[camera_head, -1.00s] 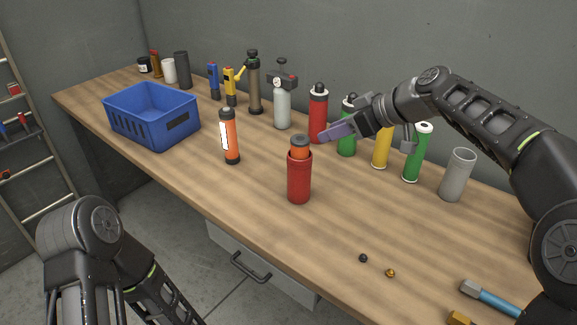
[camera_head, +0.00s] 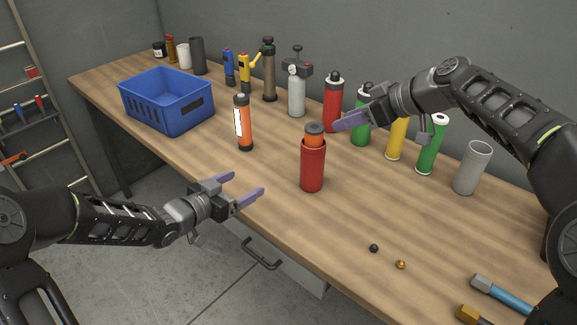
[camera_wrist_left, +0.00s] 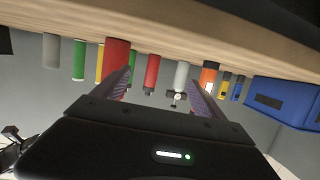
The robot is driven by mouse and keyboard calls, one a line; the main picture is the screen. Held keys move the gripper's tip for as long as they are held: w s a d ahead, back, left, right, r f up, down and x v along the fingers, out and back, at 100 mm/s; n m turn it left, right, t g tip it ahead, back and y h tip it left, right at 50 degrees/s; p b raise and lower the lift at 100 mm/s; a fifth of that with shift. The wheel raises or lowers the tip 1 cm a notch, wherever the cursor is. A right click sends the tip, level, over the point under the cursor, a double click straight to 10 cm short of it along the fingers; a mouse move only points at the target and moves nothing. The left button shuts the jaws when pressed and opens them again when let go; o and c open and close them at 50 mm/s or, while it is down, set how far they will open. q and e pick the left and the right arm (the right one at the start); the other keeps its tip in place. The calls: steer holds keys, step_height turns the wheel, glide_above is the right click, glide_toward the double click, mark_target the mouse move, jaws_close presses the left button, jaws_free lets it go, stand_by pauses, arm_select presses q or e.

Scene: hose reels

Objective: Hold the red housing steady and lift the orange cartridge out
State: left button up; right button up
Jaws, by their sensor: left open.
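The red housing (camera_head: 312,172) stands upright on the workbench in the head view. The orange cartridge (camera_head: 314,141) sits in it, its orange upper part and dark cap above the rim. My left gripper (camera_head: 247,184) is open and empty, at the bench's front edge to the left of the housing, apart from it. In the left wrist view, which is upside down, the housing (camera_wrist_left: 117,55) shows beyond one finger. My right gripper (camera_head: 340,125) hangs behind and right of the cartridge, apart from it in the picture; its finger gap is hidden.
A second orange cylinder with a white label (camera_head: 244,130) stands left of the housing. A blue crate (camera_head: 150,113) is at the back left. Several canisters line the back, with a grey cup (camera_head: 472,170) at right. Two small knobs (camera_head: 374,248) and tools (camera_head: 500,293) lie at front right.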

mark_target(304, 158)
arm_select(q)
steer(key=w+d+r+m+h, duration=0.1)
steer(key=d, duration=0.2)
steer(key=w+d+r+h, duration=0.1)
steer(key=d+r+h, duration=0.1)
steer(key=d, duration=0.2)
steer(key=w+d+r+m+h, duration=0.1)
steer(key=d+h, duration=0.1)
steer(key=d, duration=0.2)
steer(key=shift+r+m, duration=0.15)
steer(key=shift+m, duration=0.15)
steer(key=shift+d+r+h, duration=0.2)
steer(key=shift+d+h, duration=0.1)
steer(key=shift+d, duration=0.2)
steer(key=shift+x, duration=3.9)
steer(key=shift+s+f, duration=0.1)
steer(key=shift+c, duration=0.4)
